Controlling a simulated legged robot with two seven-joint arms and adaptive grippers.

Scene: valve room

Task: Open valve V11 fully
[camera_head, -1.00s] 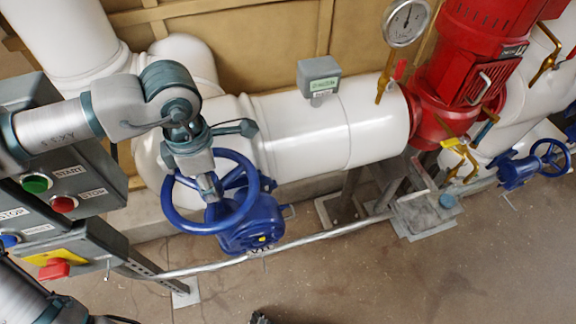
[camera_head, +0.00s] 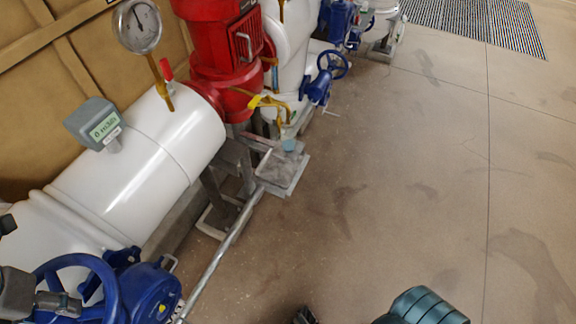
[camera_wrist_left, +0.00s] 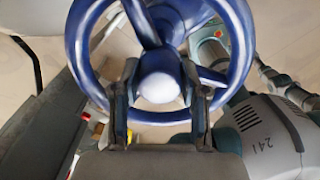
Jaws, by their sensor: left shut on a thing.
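The blue handwheel (camera_head: 88,263) of the valve is at the lower left of the head view, partly cut off. In the left wrist view the handwheel (camera_wrist_left: 77,55) fills the upper middle, with a pale round hub (camera_wrist_left: 160,88). My left gripper (camera_wrist_left: 160,112) has one finger on each side of the hub and is shut on the handwheel. It also shows at the lower left edge of the head view (camera_head: 42,300). A dark tip, seemingly my right gripper (camera_head: 305,315), barely shows at the bottom edge.
A white pipe (camera_head: 150,150) with a grey meter (camera_head: 95,122) runs behind the valve. A dial gauge (camera_head: 138,25) and red pump (camera_head: 220,50) stand beyond. A metal conduit (camera_head: 225,245) runs near the floor. Another blue handwheel (camera_head: 332,64) is farther off. The right floor is clear.

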